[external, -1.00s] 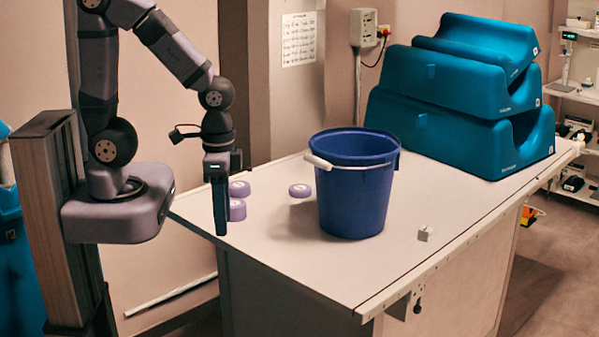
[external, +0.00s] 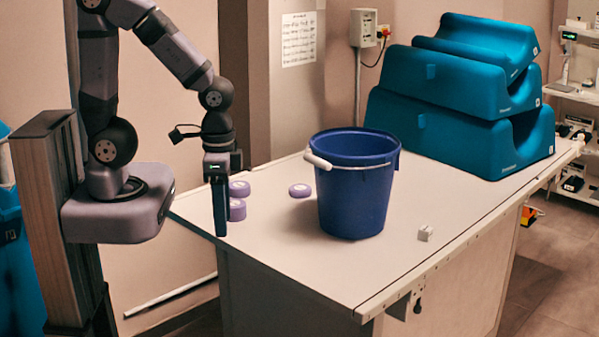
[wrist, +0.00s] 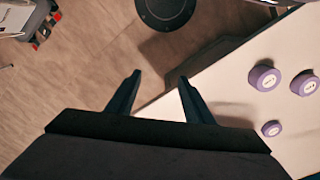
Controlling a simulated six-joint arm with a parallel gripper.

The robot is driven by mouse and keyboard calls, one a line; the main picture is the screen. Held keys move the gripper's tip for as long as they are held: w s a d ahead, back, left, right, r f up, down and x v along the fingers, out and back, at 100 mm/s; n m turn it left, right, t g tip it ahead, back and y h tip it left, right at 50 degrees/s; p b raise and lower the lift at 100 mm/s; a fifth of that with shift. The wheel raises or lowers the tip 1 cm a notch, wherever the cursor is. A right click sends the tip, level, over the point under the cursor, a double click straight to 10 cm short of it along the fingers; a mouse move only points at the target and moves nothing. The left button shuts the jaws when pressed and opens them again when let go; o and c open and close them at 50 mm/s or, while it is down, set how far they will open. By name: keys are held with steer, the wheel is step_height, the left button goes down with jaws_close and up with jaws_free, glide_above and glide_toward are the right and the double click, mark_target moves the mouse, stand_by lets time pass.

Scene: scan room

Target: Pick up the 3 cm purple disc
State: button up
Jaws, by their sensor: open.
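Several purple discs with pale tops lie on the white table. In the external view one disc (external: 239,188) and another disc (external: 236,209) are close together just right of my gripper (external: 220,234). A third disc (external: 300,190) lies apart, left of the bucket. In the wrist view two larger-looking discs (wrist: 264,78) (wrist: 305,84) and a smaller-looking disc (wrist: 271,128) are at the right. I cannot tell for sure which is the 3 cm one. My gripper (wrist: 155,80) is open and empty, pointing down by the table's left corner, apart from the discs.
A blue bucket (external: 352,205) with a white handle grip stands mid-table. Stacked teal cushions (external: 440,125) fill the back right. The front of the white table (external: 300,265) is clear.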

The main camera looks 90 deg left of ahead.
steer(key=o, duration=0.5)
steer(key=shift+c, duration=0.2)
